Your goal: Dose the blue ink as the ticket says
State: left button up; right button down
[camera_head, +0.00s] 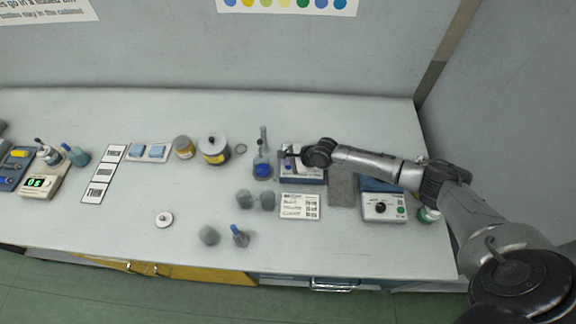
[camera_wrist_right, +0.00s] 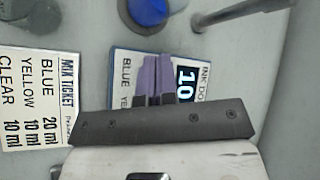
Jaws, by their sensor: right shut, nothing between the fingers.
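The mix ticket (camera_head: 300,206) lies flat on the bench; in the right wrist view the ticket (camera_wrist_right: 38,95) reads BLUE 20 ml, YELLOW 10 ml, CLEAR 10 ml. Behind it in the head view stands the ink doser (camera_head: 310,179). In the wrist view the doser's panel (camera_wrist_right: 125,70) shows a BLUE label and a display (camera_wrist_right: 186,85) reading 10. My right gripper (camera_wrist_right: 157,65) is shut and empty, its fingertips over the panel, partly hiding it; contact cannot be told. A vessel with blue contents (camera_head: 262,169) stands left of the doser; blue also shows in the wrist view (camera_wrist_right: 149,11).
A device with a black knob (camera_head: 384,208) stands right of the ticket, beside a grey block (camera_head: 343,187). Grey-green lumps (camera_head: 244,199) and a blue-topped bottle (camera_head: 240,236) stand left of the ticket. A scale (camera_head: 40,185) stands far left. The front middle is mostly clear.

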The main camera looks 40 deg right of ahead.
jog(key=shift+f, duration=0.2)
jog(key=shift+f, duration=0.25)
dwell(0.6)
